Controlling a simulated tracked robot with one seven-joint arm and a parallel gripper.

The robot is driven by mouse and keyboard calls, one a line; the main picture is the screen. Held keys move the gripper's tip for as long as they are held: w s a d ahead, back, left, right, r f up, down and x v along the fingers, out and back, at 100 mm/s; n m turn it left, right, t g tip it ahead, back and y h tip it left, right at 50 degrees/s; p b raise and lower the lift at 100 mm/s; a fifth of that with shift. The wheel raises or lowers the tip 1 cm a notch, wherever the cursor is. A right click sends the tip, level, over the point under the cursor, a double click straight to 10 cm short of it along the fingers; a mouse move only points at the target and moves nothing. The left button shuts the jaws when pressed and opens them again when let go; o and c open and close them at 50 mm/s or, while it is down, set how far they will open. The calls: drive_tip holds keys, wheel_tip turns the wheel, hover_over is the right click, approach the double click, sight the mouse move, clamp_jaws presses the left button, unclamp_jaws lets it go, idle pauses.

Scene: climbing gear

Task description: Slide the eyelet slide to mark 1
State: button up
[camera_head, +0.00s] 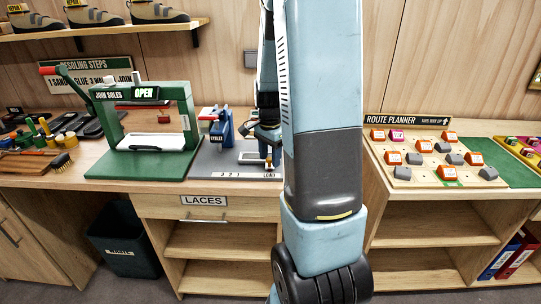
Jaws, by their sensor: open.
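The blue eyelet press (222,128) stands on a grey base plate (205,168) on the bench, left of my arm. The eyelet slide (250,157) is a pale plate with a small brass knob (268,163) at its right end, close to the LOAD label. A row of small marks (230,175) runs along the front of the base, with LOAD at its right end; the digits are too small to read surely. My gripper (266,134) is above and behind the slide's right end, apart from the knob. My arm hides part of it, and its fingertips are not clear.
The green JOIN SOLES press (150,165) with its OPEN sign stands just left of the base. A route planner board (430,160) with coloured blocks lies on the right. My arm covers the bench between. A LACES drawer (205,205) is below the bench edge.

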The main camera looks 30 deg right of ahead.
drive_tip(key=shift+c, duration=0.3)
clamp_jaws()
idle(0.4)
